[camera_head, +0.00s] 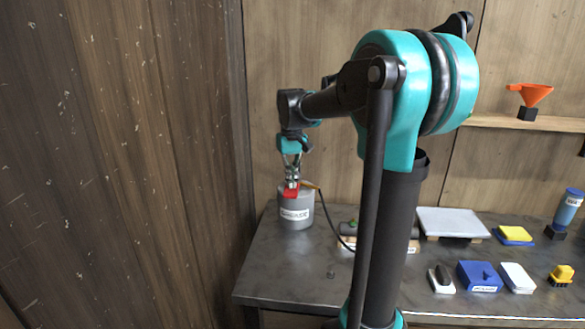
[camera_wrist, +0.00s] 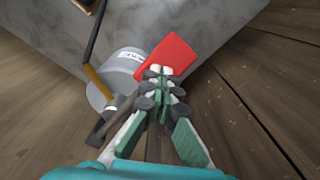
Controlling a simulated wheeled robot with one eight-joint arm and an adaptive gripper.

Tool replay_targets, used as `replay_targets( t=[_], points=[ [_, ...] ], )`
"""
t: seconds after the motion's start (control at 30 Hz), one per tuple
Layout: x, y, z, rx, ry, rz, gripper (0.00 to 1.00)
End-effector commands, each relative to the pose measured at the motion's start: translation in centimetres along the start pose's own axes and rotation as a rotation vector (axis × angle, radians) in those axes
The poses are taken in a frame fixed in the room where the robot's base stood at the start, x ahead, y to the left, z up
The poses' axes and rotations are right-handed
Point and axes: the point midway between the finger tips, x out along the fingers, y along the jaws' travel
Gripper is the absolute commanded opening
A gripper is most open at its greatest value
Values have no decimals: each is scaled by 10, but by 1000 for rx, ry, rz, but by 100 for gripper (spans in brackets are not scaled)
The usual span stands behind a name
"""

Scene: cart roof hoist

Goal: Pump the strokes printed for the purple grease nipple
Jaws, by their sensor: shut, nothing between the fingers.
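A grey grease pot (camera_head: 295,217) with a white label stands at the left end of the bench. It also shows in the wrist view (camera_wrist: 118,68). A red plate (camera_wrist: 178,62) lies at the pot's top, partly hidden by my fingers; it shows in the head view too (camera_head: 291,193). My gripper (camera_head: 291,182) points down over the plate. Its fingers (camera_wrist: 160,72) are shut with nothing between them, their tips at or just above the red plate; I cannot tell if they touch. No purple grease nipple and no readable stroke number show.
A dark hose (camera_head: 331,228) with a yellow-orange end leaves the pot toward the right. On the right of the bench are a pale flat panel (camera_head: 452,222), a blue box (camera_head: 479,273) and several small items. A wooden wall stands at left.

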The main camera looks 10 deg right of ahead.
Motion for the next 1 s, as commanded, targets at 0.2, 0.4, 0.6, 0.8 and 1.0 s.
replay_targets(
  t=[0.2, 0.4, 0.6, 0.8, 1.0],
  points=[
    [-9, 0, 0, 0, 0, 0, 0],
    [-33, 0, 0, 0, 0, 0, 0],
    [-56, 0, 0, 0, 0, 0, 0],
    [-78, 0, 0, 0, 0, 0, 0],
    [-85, 0, 0, 0, 0, 0, 0]
  ],
)
